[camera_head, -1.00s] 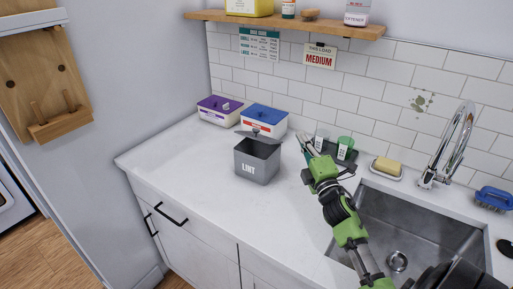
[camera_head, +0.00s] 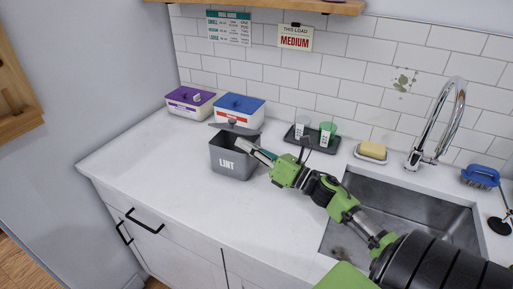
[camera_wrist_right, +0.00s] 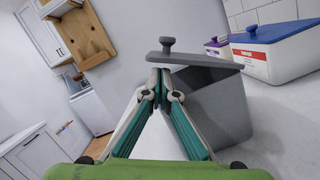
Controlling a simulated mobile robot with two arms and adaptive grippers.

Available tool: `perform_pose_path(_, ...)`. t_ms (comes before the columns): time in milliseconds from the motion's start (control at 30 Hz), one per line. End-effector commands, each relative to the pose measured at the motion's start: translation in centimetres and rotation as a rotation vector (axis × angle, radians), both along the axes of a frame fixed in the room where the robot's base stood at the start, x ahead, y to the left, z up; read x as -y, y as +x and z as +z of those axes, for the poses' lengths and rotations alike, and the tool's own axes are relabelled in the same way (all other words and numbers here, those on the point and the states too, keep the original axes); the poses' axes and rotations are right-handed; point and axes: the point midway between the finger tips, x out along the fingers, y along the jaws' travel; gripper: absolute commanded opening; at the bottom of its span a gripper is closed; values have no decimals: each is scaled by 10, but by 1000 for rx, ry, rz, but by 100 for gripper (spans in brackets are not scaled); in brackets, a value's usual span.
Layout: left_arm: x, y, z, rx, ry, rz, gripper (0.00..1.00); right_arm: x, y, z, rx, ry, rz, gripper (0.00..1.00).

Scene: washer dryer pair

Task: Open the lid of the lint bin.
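The grey lint bin (camera_head: 229,163), labelled LINT, stands on the white counter. Its flat grey lid (camera_head: 220,128) with a dark knob (camera_head: 232,122) shows at the bin's top rear; a dark gap shows in front of it. In the right wrist view the lid (camera_wrist_right: 200,60) lies across the top of the bin (camera_wrist_right: 215,105) and overhangs at the left. My right gripper (camera_head: 240,144) is at the bin's upper right rim. Its fingertips (camera_wrist_right: 161,76) meet just below the lid's near edge, with nothing visible between them; contact is unclear. My left gripper is not in view.
Purple-lidded (camera_head: 188,103) and blue-lidded (camera_head: 238,111) boxes stand behind the bin. A dark tray (camera_head: 318,146) with two cups, a soap dish (camera_head: 371,153) and the sink (camera_head: 410,215) lie to the right. The counter left of the bin (camera_head: 150,150) is clear.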

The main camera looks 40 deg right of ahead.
Motion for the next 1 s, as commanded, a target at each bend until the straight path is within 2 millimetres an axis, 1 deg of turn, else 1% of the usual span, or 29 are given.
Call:
perform_pose_path(33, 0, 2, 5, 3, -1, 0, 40, -2, 7, 5, 2, -1, 0, 0)
perform_pose_path(100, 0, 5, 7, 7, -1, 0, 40, -4, 15, 6, 1, 1, 1, 0)
perform_pose_path(267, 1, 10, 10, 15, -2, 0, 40, -8, 25, 7, 1, 0, 0, 0)
perform_pose_path(400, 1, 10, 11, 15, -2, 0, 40, -9, 28, 6, -1, 0, 0, 0)
perform_pose_path(700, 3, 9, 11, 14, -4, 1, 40, -9, 28, 7, -3, 3, 0, 0)
perform_pose_path(767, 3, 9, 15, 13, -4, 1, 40, -8, 28, 10, -9, 17, 0, 0)
perform_pose_path(1000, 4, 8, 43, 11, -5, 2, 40, -3, 31, 30, -78, 166, 0, 0)
